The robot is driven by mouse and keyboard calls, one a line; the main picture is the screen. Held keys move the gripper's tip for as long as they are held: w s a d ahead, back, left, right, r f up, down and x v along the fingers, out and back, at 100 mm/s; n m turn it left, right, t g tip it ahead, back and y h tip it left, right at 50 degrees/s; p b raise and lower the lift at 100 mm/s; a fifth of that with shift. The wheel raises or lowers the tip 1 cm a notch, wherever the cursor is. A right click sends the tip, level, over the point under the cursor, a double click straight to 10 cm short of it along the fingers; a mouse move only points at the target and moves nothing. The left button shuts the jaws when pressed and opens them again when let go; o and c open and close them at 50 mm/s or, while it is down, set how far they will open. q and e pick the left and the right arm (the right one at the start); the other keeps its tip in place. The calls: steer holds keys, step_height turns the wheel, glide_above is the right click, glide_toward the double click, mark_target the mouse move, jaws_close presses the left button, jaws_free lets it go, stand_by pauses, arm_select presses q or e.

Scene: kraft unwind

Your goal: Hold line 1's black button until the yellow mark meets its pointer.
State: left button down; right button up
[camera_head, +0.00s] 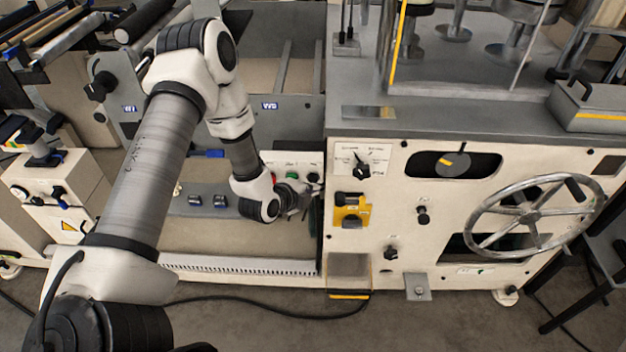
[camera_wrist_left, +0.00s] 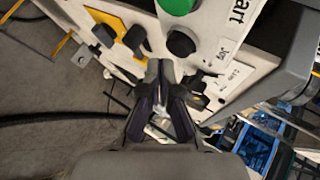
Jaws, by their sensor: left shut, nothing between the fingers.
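A pale control panel (camera_head: 290,160) in the head view carries a green button (camera_head: 291,176) and a black button (camera_head: 313,177). In the wrist view the green button (camera_wrist_left: 178,4) and the black button (camera_wrist_left: 181,42), beside a "Jog" label, show larger. My left gripper (camera_head: 306,191) is in front of this panel, just below the buttons. In the wrist view its shut, empty fingers (camera_wrist_left: 160,66) end just short of the black button; I cannot tell whether they touch it. A dark disc (camera_head: 453,161) with a small yellow mark shows in the oval window. My right gripper is out of view.
A yellow plate with black switches (camera_head: 351,210) is right of my gripper. A large handwheel (camera_head: 530,212) and several black knobs are farther right on the machine front. A cable (camera_head: 270,312) lies on the floor. A grey ledge (camera_head: 430,120) runs above the front.

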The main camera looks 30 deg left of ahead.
arm_select(q)
steer(key=shift+w+a, duration=0.2)
steer(key=shift+w, duration=0.1)
steer(key=shift+w+a+p, duration=0.25)
steer(key=shift+w+p, duration=0.05)
steer(key=shift+w, duration=0.15)
stand_by(1.8)
stand_by(1.4)
steer(key=shift+s+d+p, duration=0.3)
steer(key=shift+s+d, duration=0.15)
steer(key=shift+s, duration=0.35)
steer(key=s+d, duration=0.1)
steer(key=s, duration=0.2)
steer(key=s+d+p, duration=0.1)
steer(key=shift+s+d, duration=0.15)
steer(key=shift+d, duration=0.2)
